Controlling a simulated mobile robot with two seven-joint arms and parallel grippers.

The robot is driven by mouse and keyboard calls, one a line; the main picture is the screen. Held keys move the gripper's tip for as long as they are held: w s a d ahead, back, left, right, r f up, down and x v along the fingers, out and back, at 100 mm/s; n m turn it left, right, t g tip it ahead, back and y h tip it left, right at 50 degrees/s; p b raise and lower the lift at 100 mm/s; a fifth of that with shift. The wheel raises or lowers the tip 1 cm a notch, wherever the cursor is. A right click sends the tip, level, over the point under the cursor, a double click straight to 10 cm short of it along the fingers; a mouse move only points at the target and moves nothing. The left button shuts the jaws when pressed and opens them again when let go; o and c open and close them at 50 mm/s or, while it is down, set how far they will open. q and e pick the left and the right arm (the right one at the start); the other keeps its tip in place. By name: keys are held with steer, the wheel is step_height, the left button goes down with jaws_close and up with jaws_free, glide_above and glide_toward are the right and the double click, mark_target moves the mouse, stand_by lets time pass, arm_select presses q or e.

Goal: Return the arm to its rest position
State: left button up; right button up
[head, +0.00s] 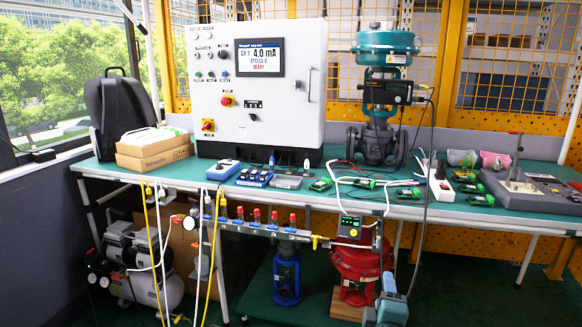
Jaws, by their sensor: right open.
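My left gripper is not in view. The teal-topped control valve (386,48) with a black positioner (388,92) stands upright on the table, well above and behind my right gripper.
The green table (420,210) carries a white control cabinet (258,85), several small devices and green circuit boards. A pipe manifold (265,230) hangs along its front edge, with yellow and white hoses. A compressor (140,265) and blue valve (287,275) stand below.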

arm_select(q)
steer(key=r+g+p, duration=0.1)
steer(key=p, duration=0.4)
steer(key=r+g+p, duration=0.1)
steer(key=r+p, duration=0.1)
steer(key=p, duration=0.4)
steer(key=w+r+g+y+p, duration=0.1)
steer(key=p, duration=0.4)
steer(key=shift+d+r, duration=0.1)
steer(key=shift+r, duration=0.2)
arm_select(e)
steer(key=s+a+m+g+y, duration=0.2)
steer(key=s+m, duration=0.3)
steer(key=s, duration=0.8)
steer(key=s+a+m+g+y, duration=0.3)
steer(key=s+m+g+y, duration=0.1)
steer(key=s, duration=0.9)
steer(key=shift+m+y, duration=0.6)
steer(key=shift+m, duration=0.6)
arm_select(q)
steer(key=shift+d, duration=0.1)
arm_select(e)
steer(key=shift+r, duration=0.1)
